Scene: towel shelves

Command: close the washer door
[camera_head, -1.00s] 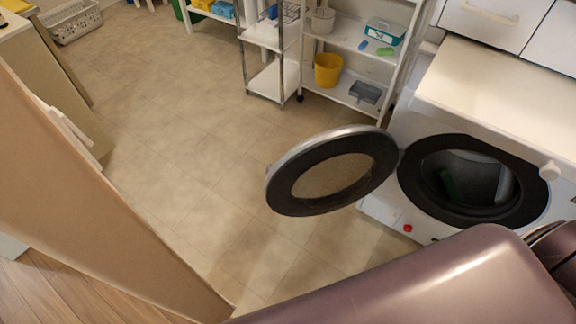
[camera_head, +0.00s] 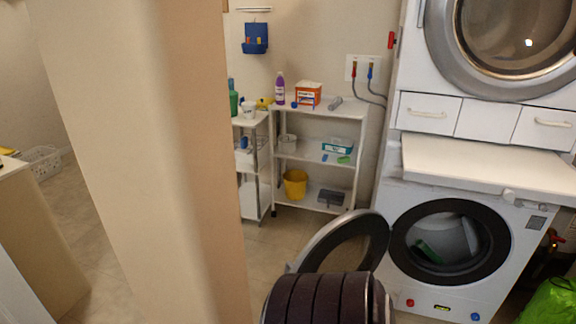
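The washer (camera_head: 400,205) is the lower white machine at the right in the head view. Its round door (camera_head: 375,232), with a dark ring and grey rim, stands open, swung out to the left of the dark-rimmed opening (camera_head: 408,250). Something green and something pale show inside the drum. A dark, ribbed part of my arm covers the lower part of the door from this view. I cannot tell whether it touches the door. No gripper fingers are in view.
A beige wall edge (camera_head: 165,150) stands close on the left. White shelves (camera_head: 318,117) with a yellow bucket (camera_head: 295,184) stand behind the door. A pull-out board (camera_head: 480,165) juts above the washer, under a second machine (camera_head: 412,62). A green bag (camera_head: 552,302) lies at lower right.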

